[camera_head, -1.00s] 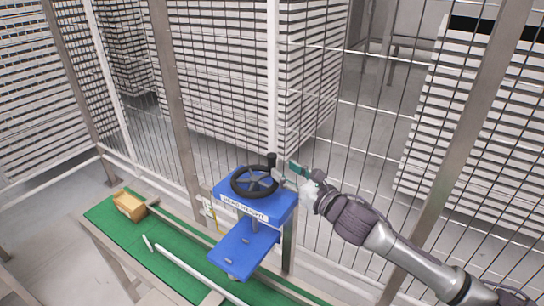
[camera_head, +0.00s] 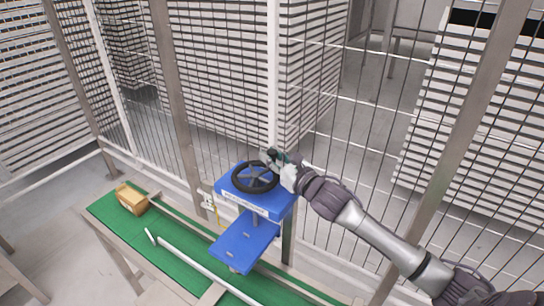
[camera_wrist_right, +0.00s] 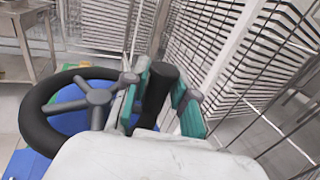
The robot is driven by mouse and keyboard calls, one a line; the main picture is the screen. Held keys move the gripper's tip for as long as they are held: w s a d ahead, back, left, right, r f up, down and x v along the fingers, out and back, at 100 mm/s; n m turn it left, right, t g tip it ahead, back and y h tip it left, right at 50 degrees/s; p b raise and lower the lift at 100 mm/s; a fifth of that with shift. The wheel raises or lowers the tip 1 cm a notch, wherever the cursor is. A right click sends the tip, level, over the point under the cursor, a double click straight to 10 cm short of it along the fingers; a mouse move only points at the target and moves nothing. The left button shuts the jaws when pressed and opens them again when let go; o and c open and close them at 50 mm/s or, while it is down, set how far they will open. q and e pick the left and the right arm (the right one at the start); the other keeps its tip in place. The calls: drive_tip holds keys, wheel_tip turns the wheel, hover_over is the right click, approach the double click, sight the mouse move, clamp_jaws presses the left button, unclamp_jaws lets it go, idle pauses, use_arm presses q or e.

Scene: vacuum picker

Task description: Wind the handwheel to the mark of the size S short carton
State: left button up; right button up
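The black handwheel (camera_head: 255,177) with grey spokes lies flat on a blue housing (camera_head: 272,199) with a white label strip. It also shows in the right wrist view (camera_wrist_right: 42,103). Its upright black knob (camera_wrist_right: 160,90) is at the rim's right side. My right gripper (camera_head: 276,160) is at this knob, its green fingers on either side of it in the right wrist view (camera_wrist_right: 164,105). Whether both fingers press on the knob cannot be told. A small scale plate (camera_head: 209,203) is at the housing's left; its marks are too small to read. My left gripper is out of view.
A blue plate (camera_head: 243,243) sits below the housing, over a green conveyor (camera_head: 180,270) with a white rail (camera_head: 195,266). An open brown carton (camera_head: 132,199) stands at the conveyor's far left. A wire fence (camera_head: 350,150) stands close behind the wheel and my right arm.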

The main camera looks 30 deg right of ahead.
sight(273, 181)
clamp_jaws()
